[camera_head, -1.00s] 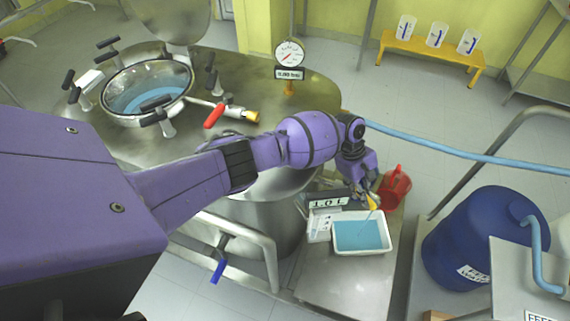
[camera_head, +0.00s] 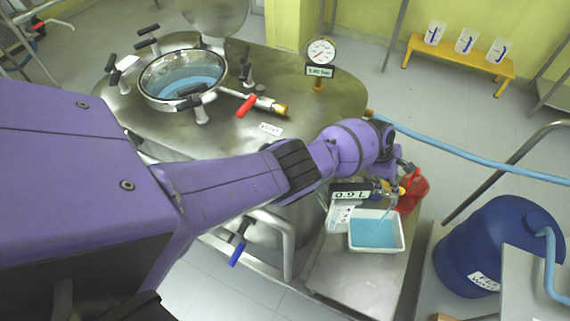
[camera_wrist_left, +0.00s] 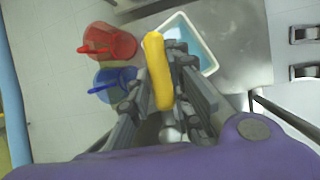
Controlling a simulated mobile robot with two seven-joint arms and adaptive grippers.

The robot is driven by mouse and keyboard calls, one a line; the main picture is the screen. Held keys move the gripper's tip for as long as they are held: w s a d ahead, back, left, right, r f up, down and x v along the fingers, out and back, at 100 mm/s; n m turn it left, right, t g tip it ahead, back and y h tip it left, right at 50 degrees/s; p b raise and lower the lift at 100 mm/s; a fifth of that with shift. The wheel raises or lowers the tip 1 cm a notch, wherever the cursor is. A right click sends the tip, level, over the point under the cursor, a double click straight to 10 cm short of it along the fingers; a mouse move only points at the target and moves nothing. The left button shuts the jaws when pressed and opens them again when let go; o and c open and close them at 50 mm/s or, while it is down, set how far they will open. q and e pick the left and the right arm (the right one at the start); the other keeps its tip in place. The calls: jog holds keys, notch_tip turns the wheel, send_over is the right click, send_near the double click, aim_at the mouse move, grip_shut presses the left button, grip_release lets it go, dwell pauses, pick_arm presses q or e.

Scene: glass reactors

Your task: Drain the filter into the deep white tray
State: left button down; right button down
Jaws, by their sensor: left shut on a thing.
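The deep white tray (camera_head: 402,245) holds blue liquid and stands on a steel platform; part of it shows in the wrist view (camera_wrist_left: 212,66). A thin blue stream (camera_head: 384,214) falls into it from above. My left gripper (camera_head: 393,194) is just above and behind the tray, shut on a yellow valve handle (camera_wrist_left: 157,70). The handle lies between the fingers in the wrist view. The outlet itself is mostly hidden behind my gripper and wrist. The large steel filter vessel (camera_head: 215,120) stands behind my arm, with blue liquid visible through its round opening. My right gripper is out of view.
A red jug (camera_head: 414,188) stands close beside my gripper, and a blue jug (camera_wrist_left: 116,80) shows in the wrist view. A small display (camera_head: 351,194) is left of the tray. A blue drum (camera_head: 490,245) and a pale blue hose (camera_head: 470,155) are to the right.

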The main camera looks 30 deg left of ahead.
pick_arm(q)
jog(key=shift+w+a+r, duration=0.15)
jog(key=shift+w+a, duration=0.05)
jog(key=shift+w, duration=0.05)
jog(key=c, duration=1.6)
grip_release()
jog(key=shift+s, duration=0.1)
jog(key=shift+d, duration=0.1)
jog(key=v, duration=1.2)
